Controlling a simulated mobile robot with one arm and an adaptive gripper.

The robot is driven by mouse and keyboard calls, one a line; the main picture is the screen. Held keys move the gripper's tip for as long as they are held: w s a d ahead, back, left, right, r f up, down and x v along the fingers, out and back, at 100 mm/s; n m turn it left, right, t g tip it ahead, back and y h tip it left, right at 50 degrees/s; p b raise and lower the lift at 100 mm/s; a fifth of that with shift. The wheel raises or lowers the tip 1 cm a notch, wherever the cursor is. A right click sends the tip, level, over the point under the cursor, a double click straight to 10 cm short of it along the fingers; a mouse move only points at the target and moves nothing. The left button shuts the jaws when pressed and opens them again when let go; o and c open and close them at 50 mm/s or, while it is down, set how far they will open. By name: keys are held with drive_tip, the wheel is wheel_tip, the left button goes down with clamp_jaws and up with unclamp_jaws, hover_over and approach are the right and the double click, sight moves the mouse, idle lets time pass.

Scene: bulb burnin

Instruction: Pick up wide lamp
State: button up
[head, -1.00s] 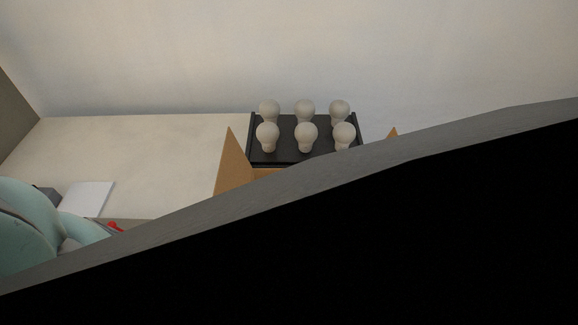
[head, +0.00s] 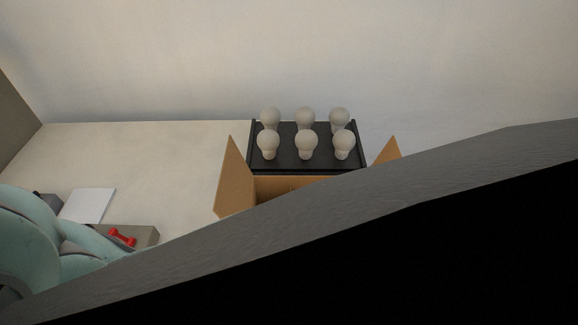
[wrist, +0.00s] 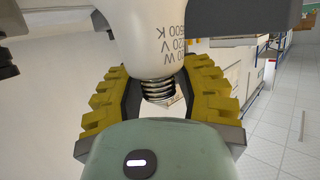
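In the wrist view a large white lamp (wrist: 150,35) with printed lettering fills the top middle, its metal screw base (wrist: 158,90) toward my palm. The yellow-padded fingers of my gripper (wrist: 155,72) stand on both sides of its neck and appear closed on it. The top of the lamp is cut off by the picture edge. My gripper does not show in the head view. There, several pale bulbs (head: 306,143) stand in two rows on a black rack (head: 290,162); I cannot tell which are wide.
An open cardboard box (head: 236,180) stands in front of the rack. A red object (head: 122,237) lies on a grey block (head: 145,235) at left, near a white sheet (head: 88,205). A dark slab hides the lower right. The pale counter (head: 165,165) left of the rack is clear.

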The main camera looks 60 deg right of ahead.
clamp_jaws()
idle(0.5)
drive_tip(key=shift+r, duration=0.1)
drive_tip(key=shift+r, duration=0.85)
drive_tip(key=shift+s+r+b, duration=0.25)
drive_tip(key=shift+r+b, duration=0.3)
drive_tip(key=shift+r, duration=0.25)
drive_tip(key=s+a+r+p, duration=0.1)
drive_tip(key=s+p, duration=0.2)
drive_tip(key=s, duration=1.2)
drive_tip(key=shift+s+a+r, duration=0.2)
drive_tip(key=shift+a+r, duration=0.05)
drive_tip(key=shift+r, duration=0.05)
